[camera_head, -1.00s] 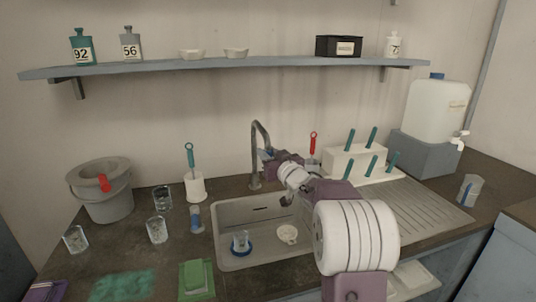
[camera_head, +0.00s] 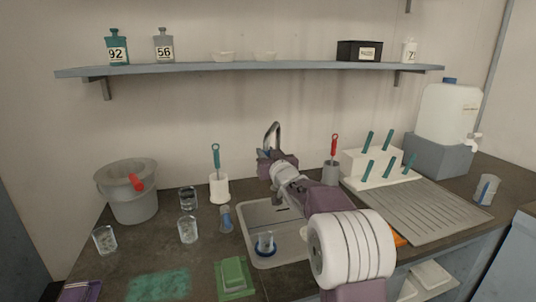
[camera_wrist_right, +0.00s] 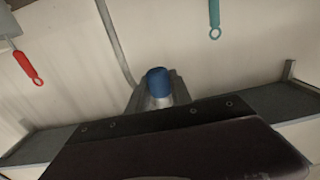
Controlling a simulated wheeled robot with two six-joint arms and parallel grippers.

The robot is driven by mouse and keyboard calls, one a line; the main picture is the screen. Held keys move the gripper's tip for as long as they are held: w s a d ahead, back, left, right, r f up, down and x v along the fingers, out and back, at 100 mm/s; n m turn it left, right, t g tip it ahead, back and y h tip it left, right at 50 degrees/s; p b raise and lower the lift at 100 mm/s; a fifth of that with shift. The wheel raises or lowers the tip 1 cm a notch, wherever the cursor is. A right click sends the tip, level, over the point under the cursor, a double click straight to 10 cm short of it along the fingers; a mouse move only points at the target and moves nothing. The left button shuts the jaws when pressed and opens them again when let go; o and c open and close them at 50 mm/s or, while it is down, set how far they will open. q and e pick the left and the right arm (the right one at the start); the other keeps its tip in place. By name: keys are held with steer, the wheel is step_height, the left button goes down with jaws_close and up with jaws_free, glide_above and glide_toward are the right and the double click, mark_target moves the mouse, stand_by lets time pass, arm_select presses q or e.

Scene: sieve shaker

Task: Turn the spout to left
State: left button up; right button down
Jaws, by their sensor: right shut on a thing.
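The grey faucet spout (camera_head: 273,126) arches up behind the sink (camera_head: 262,215). Its tip end hangs to the left of its column in the head view, and the column's lower part is hidden by my right arm. My right gripper (camera_head: 264,157) is shut on the spout's tip. In the right wrist view, the blue end (camera_wrist_right: 158,78) of the spout sits between the fingers, and the grey column (camera_wrist_right: 115,45) rises beside it. My left gripper is not in view.
A glass with a blue base (camera_head: 265,243) stands in the sink. A teal-handled brush (camera_head: 216,158) is left of the arm, a red-handled brush (camera_head: 334,147) right. A grey bucket (camera_head: 128,200) and glasses (camera_head: 188,229) stand at left. A ribbed drainboard (camera_head: 410,212) lies right.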

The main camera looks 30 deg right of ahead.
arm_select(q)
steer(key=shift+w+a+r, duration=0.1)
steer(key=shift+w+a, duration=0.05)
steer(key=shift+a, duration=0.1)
arm_select(e)
steer(key=shift+w+a, duration=0.1)
steer(key=shift+a, duration=0.05)
steer(key=shift+r, duration=0.1)
steer(key=c, duration=1.2)
jaws_free()
steer(key=shift+w, duration=0.1)
steer(key=shift+o, duration=0.3)
steer(key=shift+w+a, duration=0.1)
steer(key=shift+a, duration=0.05)
steer(key=shift+s, duration=0.5)
steer(key=s+a, duration=0.1)
steer(key=s, duration=0.7)
steer(key=shift+a, duration=0.15)
